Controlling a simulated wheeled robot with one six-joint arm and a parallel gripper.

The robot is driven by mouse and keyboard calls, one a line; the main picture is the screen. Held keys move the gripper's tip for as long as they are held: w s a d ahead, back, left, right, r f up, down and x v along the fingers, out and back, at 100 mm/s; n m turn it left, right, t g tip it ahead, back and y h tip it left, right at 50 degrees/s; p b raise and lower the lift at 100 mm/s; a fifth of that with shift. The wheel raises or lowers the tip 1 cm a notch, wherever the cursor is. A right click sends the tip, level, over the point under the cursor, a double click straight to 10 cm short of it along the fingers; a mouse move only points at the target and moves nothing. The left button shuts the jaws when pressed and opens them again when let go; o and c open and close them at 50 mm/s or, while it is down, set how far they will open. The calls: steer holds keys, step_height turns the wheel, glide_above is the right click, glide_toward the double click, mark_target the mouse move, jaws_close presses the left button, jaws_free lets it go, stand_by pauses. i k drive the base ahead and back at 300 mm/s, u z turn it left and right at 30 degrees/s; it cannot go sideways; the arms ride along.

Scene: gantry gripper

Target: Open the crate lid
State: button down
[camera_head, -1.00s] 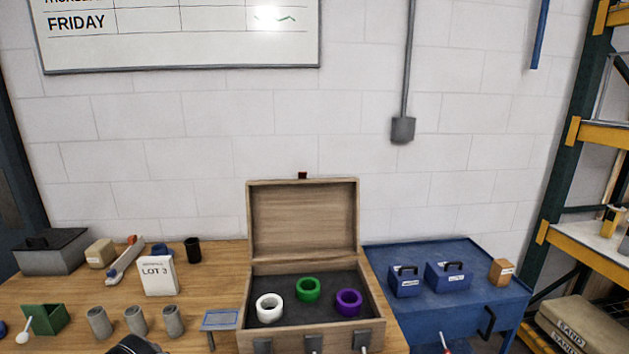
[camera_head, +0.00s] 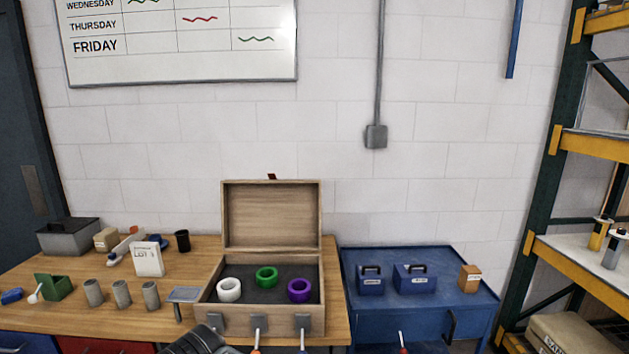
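The wooden crate (camera_head: 210,316) stands on the workbench in the head view. Its lid (camera_head: 271,217) is up, standing roughly upright at the back, with a small dark red tab on its top edge. Inside on the dark lining lie a white ring (camera_head: 229,289), a green ring (camera_head: 266,277) and a purple ring (camera_head: 299,290). A dark part of my arm shows at the bottom edge, in front of the crate. My gripper's fingers are not visible.
The wooden workbench (camera_head: 200,258) holds several grey cylinders, a green bin (camera_head: 55,287), a white LOT 3 box (camera_head: 148,259) and a black cup (camera_head: 182,241) left of the crate. A blue cabinet (camera_head: 440,300) with blue cases stands right. Shelving is at the far right.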

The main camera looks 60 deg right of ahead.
mark_target(273, 214)
steer(key=z, duration=1)
steer(key=i, duration=0.4)
